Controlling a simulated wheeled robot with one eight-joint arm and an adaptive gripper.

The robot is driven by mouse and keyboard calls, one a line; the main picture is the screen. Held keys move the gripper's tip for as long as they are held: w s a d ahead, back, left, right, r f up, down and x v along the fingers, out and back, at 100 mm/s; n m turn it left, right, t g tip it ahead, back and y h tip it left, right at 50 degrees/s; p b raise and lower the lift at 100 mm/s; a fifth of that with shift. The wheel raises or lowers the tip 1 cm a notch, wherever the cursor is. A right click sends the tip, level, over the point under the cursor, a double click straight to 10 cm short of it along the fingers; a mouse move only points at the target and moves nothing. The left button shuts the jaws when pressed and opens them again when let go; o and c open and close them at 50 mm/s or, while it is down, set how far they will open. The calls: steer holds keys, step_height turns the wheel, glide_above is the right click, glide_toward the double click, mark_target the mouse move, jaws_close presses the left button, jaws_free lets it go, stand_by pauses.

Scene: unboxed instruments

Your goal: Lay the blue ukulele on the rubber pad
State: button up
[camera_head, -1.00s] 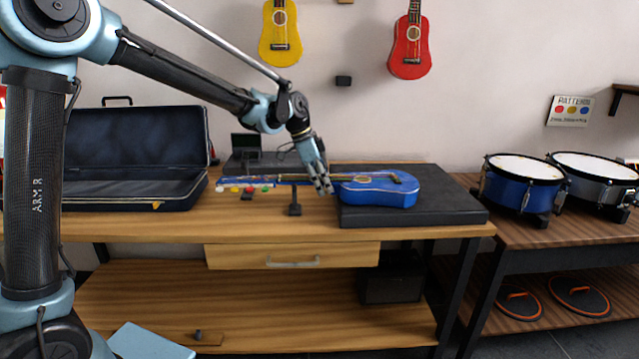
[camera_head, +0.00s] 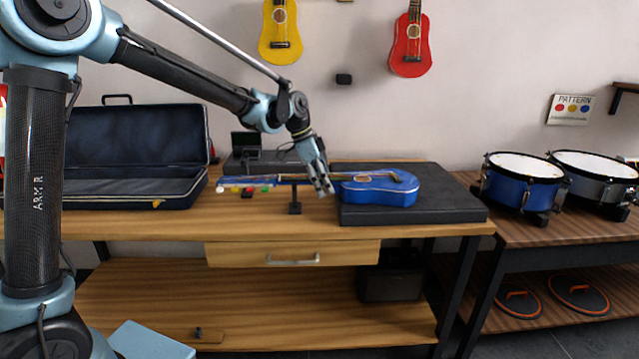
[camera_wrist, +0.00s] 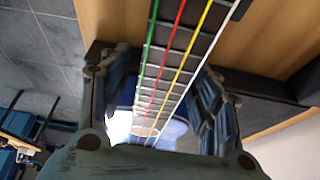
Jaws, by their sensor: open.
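The blue ukulele (camera_head: 385,188) lies with its body on the black rubber pad (camera_head: 455,207). Its neck reaches left past the pad's edge, over a small dark stand (camera_head: 295,206) on the bench. My gripper (camera_head: 328,192) is at the neck near the body, at the pad's left edge. In the wrist view the ukulele's neck (camera_wrist: 172,75), with green, red, yellow and white strings, runs between the fingers of my gripper (camera_wrist: 165,95). The fingers are apart on either side of the neck. Whether a finger touches the neck is not clear.
An open dark case (camera_head: 135,150) stands on the bench (camera_head: 250,226) at the left. A yellow ukulele (camera_head: 279,35) and a red ukulele (camera_head: 410,45) hang on the wall. Drums (camera_head: 522,180) stand on a side table at the right. Small coloured items lie left of the stand.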

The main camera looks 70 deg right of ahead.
steer(key=v, duration=1.2)
stand_by(0.5)
